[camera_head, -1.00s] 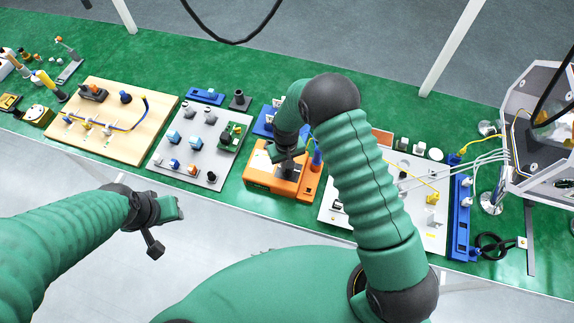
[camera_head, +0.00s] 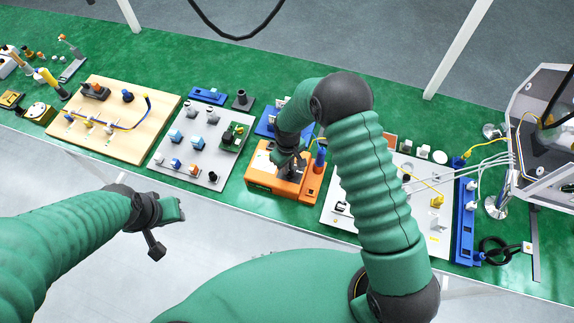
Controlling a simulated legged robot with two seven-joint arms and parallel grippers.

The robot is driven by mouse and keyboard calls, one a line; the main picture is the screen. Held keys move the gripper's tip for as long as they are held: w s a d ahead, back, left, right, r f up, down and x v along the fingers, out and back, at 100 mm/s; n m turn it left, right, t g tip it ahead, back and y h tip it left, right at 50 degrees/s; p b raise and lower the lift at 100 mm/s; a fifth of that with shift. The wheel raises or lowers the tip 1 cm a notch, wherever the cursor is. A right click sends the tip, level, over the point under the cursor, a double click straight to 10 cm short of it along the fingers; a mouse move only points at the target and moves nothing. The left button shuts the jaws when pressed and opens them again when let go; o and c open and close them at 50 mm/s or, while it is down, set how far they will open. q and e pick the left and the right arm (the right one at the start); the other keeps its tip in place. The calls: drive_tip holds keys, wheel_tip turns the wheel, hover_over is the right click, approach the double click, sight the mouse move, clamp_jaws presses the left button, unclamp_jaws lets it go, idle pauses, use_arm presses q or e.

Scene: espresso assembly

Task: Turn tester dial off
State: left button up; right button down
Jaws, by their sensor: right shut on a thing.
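The orange tester (camera_head: 265,181) sits on the green table in the middle of the view. My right gripper (camera_head: 289,166) is over its top face, shut, with its fingers at the dark dial area. The dial itself is mostly hidden by the gripper, so I cannot tell its angle. My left gripper (camera_head: 163,224) hangs in front of the table's near edge, away from the tester. Its fingers are too small and dark to tell open from shut.
A grey board (camera_head: 173,147) with switches and a wooden board (camera_head: 108,147) with a blue cable lie left of the tester. A white board (camera_head: 418,224) with wires and a blue strip (camera_head: 465,220) lie right. Green table (camera_head: 228,205) shows between boards.

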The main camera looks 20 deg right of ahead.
drive_tip(key=shift+r, duration=0.1)
drive_tip(key=c, duration=1.7)
unclamp_jaws()
drive_tip(key=shift+o, duration=0.9)
drive_tip(key=shift+s+d, duration=0.1)
drive_tip(key=shift+s, duration=0.05)
drive_tip(key=shift+r, duration=0.1)
wheel_tip(320, 180, up, 17)
drive_tip(key=b, duration=0.2)
drive_tip(key=shift+f, duration=0.2)
drive_tip(key=s+d+m+t+b, duration=0.1)
drive_tip(key=s+d+m, duration=0.1)
drive_tip(key=s, duration=0.5)
drive_tip(key=s+d+m+t, duration=0.1)
drive_tip(key=s+d+m, duration=0.2)
drive_tip(key=s, duration=0.5)
drive_tip(key=shift+s+d+t+b, duration=0.3)
drive_tip(key=shift+d+b, duration=0.05)
